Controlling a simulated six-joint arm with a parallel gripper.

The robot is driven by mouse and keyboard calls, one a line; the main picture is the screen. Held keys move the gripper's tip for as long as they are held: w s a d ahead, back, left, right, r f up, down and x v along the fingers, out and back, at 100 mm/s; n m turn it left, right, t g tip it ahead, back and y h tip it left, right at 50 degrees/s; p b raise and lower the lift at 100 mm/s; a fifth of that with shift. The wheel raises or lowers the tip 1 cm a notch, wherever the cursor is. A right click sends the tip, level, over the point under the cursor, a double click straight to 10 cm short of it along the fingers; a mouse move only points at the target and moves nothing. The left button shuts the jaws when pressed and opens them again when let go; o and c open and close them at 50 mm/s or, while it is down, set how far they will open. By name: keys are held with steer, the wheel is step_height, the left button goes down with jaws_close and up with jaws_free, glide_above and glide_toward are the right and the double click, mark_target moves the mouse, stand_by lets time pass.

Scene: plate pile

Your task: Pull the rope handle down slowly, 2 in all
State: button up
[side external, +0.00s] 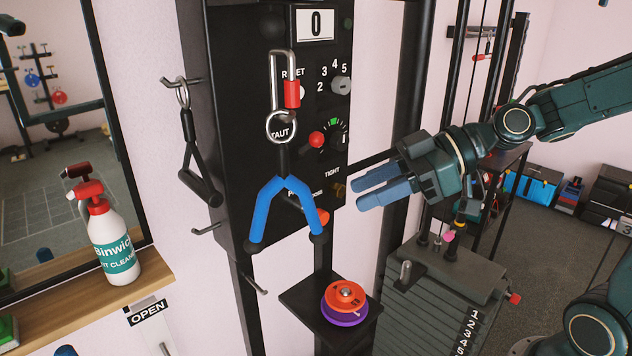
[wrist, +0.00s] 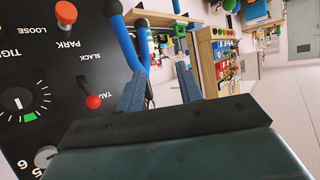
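The blue rope handle (side external: 273,205) hangs in an inverted V below a metal carabiner (side external: 279,90) and a ring, in front of the black machine panel (side external: 235,120). Its two legs end in dark knobs. In the wrist view the blue rope handle (wrist: 126,42) shows beyond the fingertips. My gripper (side external: 358,192) is to the right of the handle, apart from it, with its fingers pointing left. In the wrist view my gripper (wrist: 160,72) has its two fingers spread with nothing between them. The counter (side external: 316,24) on the panel reads 0.
A black single-grip handle (side external: 200,165) hangs on a hook to the left. Orange and purple plates (side external: 346,300) sit on a small black shelf below. A spray bottle (side external: 112,240) stands on a wooden ledge. The weight stack (side external: 440,300) is below my gripper. A red lever knob (side external: 317,139) protrudes from the panel.

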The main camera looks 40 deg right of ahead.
mark_target(269, 142)
steer(key=w+d+r+t+y, duration=0.2)
steer(key=w+r+t+y, duration=0.1)
steer(key=r, duration=0.3)
steer(key=shift+w+d+t+y, duration=0.3)
steer(key=shift+w+y, duration=0.1)
steer(key=shift+w, duration=0.05)
steer(key=shift+w+a+r, duration=0.1)
steer(key=shift+w+a, duration=0.05)
steer(key=shift+a, duration=0.05)
steer(key=shift+x, duration=6.7)
steer(key=shift+c, duration=0.3)
jaws_close()
